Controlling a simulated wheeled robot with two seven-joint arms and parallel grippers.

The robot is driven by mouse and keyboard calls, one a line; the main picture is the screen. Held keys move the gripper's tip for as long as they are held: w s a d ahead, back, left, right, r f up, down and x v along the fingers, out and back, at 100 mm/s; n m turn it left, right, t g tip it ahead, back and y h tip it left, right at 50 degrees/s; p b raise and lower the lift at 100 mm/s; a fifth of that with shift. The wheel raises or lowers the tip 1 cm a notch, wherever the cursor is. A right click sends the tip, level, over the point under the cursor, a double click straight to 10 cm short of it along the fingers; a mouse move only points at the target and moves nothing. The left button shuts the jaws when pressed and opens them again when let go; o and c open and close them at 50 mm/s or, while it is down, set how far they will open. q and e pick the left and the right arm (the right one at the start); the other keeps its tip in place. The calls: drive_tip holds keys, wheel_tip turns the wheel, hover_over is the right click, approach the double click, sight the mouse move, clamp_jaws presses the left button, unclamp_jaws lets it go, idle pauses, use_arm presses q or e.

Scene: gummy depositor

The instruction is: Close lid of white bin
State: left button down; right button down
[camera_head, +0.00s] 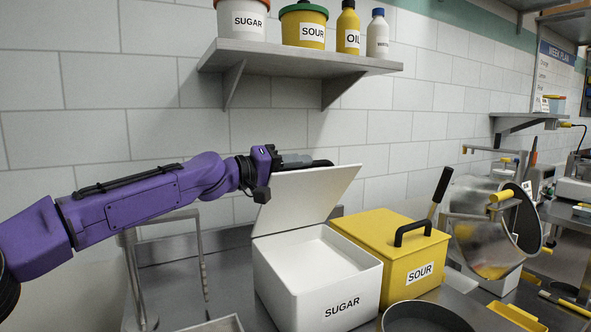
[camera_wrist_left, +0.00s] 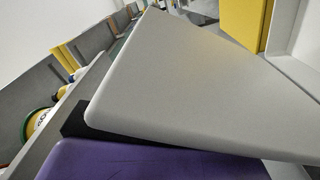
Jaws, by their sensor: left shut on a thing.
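The white sugar bin (camera_head: 338,311) stands on the metal counter with its lid (camera_head: 305,200) raised, hinged at the back and tilted up and rearward. The bin's open inside looks empty. My left gripper (camera_head: 318,163) is at the lid's upper edge, shut on it, with its dark fingers partly hidden by the lid. In the left wrist view the lid (camera_wrist_left: 200,85) fills much of the frame as a pale slab, beside a purple part of my arm. My right gripper is in neither view.
A yellow sour bin (camera_head: 380,236), closed, with a black handle, stands just right of the white bin. A dark round pan (camera_head: 428,318) is in front. A wall shelf (camera_head: 290,58) with several containers hangs above my left arm.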

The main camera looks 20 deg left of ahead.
use_arm(q)
drive_tip(key=shift+d+r, duration=0.1)
drive_tip(key=c, duration=1.3)
unclamp_jaws()
drive_tip(key=shift+o, duration=1.1)
drive_tip(key=shift+d, duration=0.25)
drive_tip(key=shift+s+a, duration=0.1)
drive_tip(key=shift+a, duration=0.1)
drive_tip(key=b+v, duration=0.1)
drive_tip(key=v, duration=0.9)
drive_tip(key=shift+s, duration=0.15)
